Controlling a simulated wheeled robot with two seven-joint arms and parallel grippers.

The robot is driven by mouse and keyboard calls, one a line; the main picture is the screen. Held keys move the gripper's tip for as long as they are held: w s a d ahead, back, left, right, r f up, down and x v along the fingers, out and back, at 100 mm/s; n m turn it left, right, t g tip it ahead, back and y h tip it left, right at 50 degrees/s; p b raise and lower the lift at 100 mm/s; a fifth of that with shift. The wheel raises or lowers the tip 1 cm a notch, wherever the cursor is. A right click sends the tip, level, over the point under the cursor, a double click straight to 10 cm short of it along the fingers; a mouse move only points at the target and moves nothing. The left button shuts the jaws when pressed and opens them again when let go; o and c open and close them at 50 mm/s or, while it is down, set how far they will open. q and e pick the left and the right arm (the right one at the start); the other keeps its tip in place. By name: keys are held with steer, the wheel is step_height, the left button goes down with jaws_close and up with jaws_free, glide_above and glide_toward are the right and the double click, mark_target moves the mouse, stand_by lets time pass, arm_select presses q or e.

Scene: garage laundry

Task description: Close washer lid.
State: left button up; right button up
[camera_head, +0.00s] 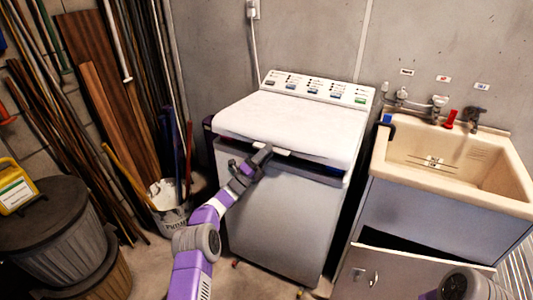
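The white washer (275,215) stands in the middle against the back wall, with its control panel along the rear. Its lid (290,125) lies low, close to flat over the top, and a dark gap shows under its front and right edges. My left gripper (257,160) is at the lid's front edge, by a light handle strip (287,153). Its fingers overlap the edge in the picture; I cannot tell whether they touch or grip it. My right arm shows only as a piece at the bottom right, with its gripper out of view.
A beige sink (460,155) on a cabinet stands right of the washer, with an open cabinet drawer or door (385,272) below. A bucket (170,205), leaning boards and lidded bins (50,230) crowd the left. Some floor is clear before the washer.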

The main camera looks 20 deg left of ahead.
arm_select(q)
steer(key=o, duration=0.3)
steer(key=shift+w+d+f, duration=0.25)
steer(key=shift+w+d, duration=0.1)
steer(key=shift+w, duration=0.15)
steer(key=shift+s, duration=0.1)
steer(key=shift+a, duration=0.1)
steer(key=p+v, duration=0.2)
steer(key=v, duration=0.5)
steer(key=shift+s+a, duration=0.25)
steer(key=shift+a, duration=0.1)
